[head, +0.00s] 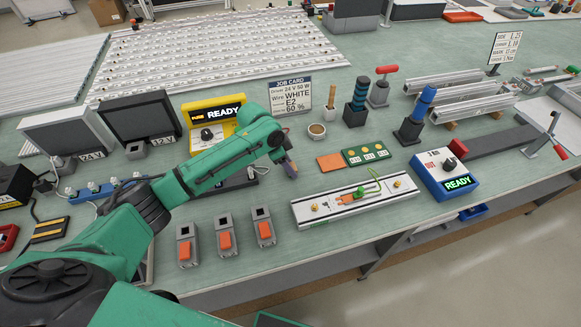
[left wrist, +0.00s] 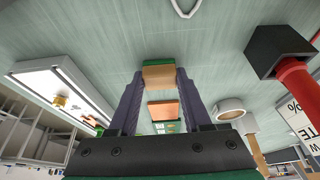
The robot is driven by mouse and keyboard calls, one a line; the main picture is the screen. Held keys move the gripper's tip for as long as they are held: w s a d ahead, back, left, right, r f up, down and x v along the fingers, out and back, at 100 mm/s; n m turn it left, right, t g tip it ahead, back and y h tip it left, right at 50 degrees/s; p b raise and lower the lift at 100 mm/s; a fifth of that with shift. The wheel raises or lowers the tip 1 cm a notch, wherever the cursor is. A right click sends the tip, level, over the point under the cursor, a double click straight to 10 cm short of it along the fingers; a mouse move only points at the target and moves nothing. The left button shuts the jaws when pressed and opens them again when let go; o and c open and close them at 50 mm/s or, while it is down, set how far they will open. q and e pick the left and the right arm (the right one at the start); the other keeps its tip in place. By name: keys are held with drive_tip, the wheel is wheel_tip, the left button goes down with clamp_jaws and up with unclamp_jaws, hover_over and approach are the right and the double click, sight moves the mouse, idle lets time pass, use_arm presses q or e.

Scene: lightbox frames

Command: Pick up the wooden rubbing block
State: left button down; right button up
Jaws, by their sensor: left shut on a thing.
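The wooden rubbing block (left wrist: 158,76), tan with a green face, is between the two fingertips of my left gripper (left wrist: 156,82) in the left wrist view. The fingers are shut on it, one on each side. In the head view the left gripper (head: 290,170) is over the bench, left of an orange pad (head: 330,161) and behind the long aluminium rail. The block is mostly hidden there by the gripper. Its exact height over the bench is hard to tell. My right gripper is not in view.
The aluminium rail (head: 322,207) lies in front of the gripper, with a green card (head: 366,155) beyond the pad. A small cup (head: 317,131) and the job card (head: 290,95) stand behind. Several grey holders with orange fronts (head: 225,240) stand at the front left.

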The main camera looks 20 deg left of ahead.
use_arm(q)
wheel_tip(320, 180, up, 20)
drive_tip(key=b, duration=0.2)
